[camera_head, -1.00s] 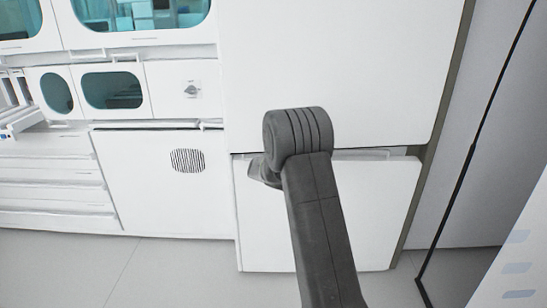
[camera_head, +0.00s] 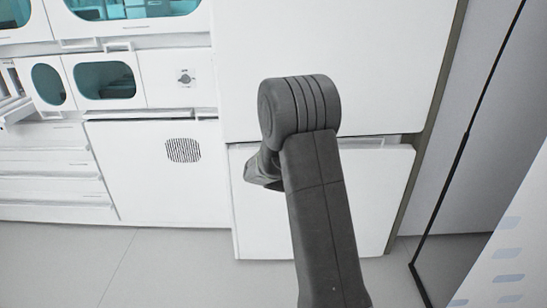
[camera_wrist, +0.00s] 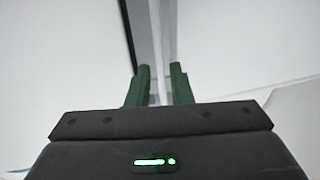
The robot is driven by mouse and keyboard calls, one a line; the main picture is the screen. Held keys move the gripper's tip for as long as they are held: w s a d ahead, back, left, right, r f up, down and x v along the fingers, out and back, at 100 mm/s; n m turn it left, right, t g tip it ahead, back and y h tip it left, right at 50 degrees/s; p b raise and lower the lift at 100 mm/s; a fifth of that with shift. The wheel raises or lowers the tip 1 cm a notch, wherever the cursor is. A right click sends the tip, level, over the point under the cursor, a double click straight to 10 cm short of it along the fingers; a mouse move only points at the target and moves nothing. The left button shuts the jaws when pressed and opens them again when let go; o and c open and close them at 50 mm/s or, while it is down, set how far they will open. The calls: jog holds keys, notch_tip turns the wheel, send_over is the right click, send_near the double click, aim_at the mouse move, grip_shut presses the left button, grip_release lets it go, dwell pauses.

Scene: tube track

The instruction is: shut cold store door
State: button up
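A tall white cabinet, which looks like the cold store, stands right of centre in the head view. It has a large upper door (camera_head: 385,60) and a smaller lower door (camera_head: 375,205), with a narrow gap between them. Both look closed or nearly so; I cannot tell whether either is ajar. My dark arm crosses in front and hides part of both doors and the gripper. In the wrist view my gripper (camera_wrist: 160,88) has two green fingers standing apart, with nothing clearly between them. Pale, blurred panels and a dark vertical strip (camera_wrist: 129,35) lie beyond them.
White drawers (camera_head: 50,175) and a panel with a dark vent (camera_head: 183,150) are left of the cabinet. Teal-windowed units (camera_head: 105,80) sit above. A dark-framed pane (camera_head: 468,135) stands at the right. The grey floor (camera_head: 170,270) at the lower left is clear.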

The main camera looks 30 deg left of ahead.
jog(key=v, duration=0.5)
jog(key=shift+s+d, duration=0.25)
